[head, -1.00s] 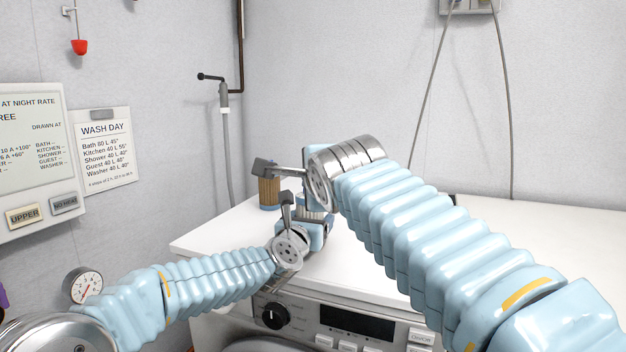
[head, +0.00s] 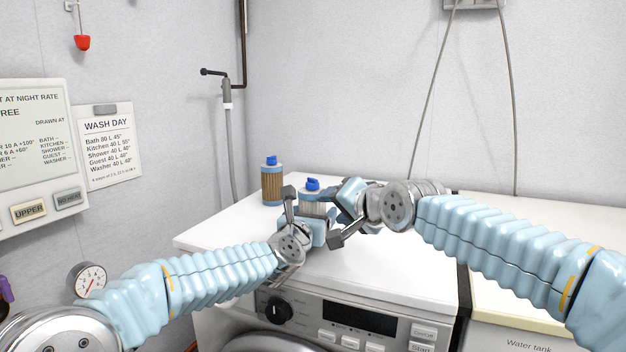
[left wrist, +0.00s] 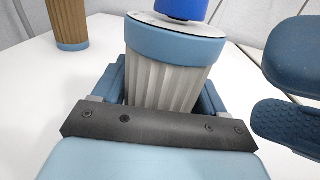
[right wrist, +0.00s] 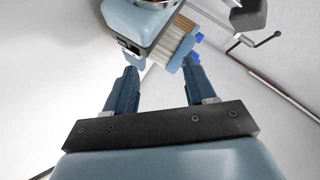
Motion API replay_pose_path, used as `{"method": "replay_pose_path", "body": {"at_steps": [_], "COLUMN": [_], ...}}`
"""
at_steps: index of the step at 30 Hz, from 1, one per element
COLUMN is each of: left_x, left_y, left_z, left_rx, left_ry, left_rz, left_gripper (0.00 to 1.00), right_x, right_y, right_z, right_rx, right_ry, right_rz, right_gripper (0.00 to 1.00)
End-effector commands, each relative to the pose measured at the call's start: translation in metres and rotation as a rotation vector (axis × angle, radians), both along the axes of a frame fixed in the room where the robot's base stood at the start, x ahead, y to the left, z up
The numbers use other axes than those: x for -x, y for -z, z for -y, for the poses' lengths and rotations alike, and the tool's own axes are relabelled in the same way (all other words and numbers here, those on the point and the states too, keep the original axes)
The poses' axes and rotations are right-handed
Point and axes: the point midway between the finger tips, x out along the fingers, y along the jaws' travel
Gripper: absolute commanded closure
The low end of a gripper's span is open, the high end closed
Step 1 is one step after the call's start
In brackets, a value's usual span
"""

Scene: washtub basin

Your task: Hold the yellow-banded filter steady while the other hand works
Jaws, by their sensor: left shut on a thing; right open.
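A filter with pale pleats, a blue band and a blue knob on top (head: 313,206) is held slightly tilted over the white worktop. No yellow band shows on it. My left gripper (head: 306,222) is shut on its body; the left wrist view shows the filter (left wrist: 165,85) between the fingers. My right gripper (head: 343,216) is open and empty, just right of the filter. Its pads (left wrist: 285,90) show at the right of the left wrist view, apart from the filter. In the right wrist view the filter (right wrist: 170,45) lies beyond the open fingers (right wrist: 160,85).
A second filter, brown-pleated with blue ends and knob (head: 272,185), stands on the worktop (head: 225,232) behind and left. The washer's control panel (head: 345,318) is below the front edge. A water tank (head: 530,310) is at the right. A grey hose (head: 231,150) hangs behind.

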Motion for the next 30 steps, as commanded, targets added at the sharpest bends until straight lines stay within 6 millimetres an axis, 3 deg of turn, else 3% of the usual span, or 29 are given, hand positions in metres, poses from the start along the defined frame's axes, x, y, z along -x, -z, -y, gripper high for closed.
{"method": "replay_pose_path", "body": {"at_steps": [3,8,21,30], "left_x": [0.000,0.000,0.000,0.000], "left_y": [-0.002,-0.002,-0.002,-0.001], "left_z": [0.000,0.000,0.000,0.000], "left_rx": [0.001,0.001,0.001,0.001], "left_ry": [-0.001,-0.001,-0.001,-0.001], "left_rz": [0.002,0.003,0.003,0.002], "left_gripper": [0.55,0.55,0.55,0.55], "right_x": [-0.005,-0.005,0.018,0.020], "right_y": [0.012,0.013,-0.024,-0.035], "right_z": [0.002,0.002,0.020,0.018], "right_rx": [0.102,0.235,0.551,0.601], "right_ry": [-0.078,-0.173,-0.268,-0.269], "right_rz": [0.087,0.242,0.672,0.745], "right_gripper": [0.45,0.45,0.45,0.45]}}
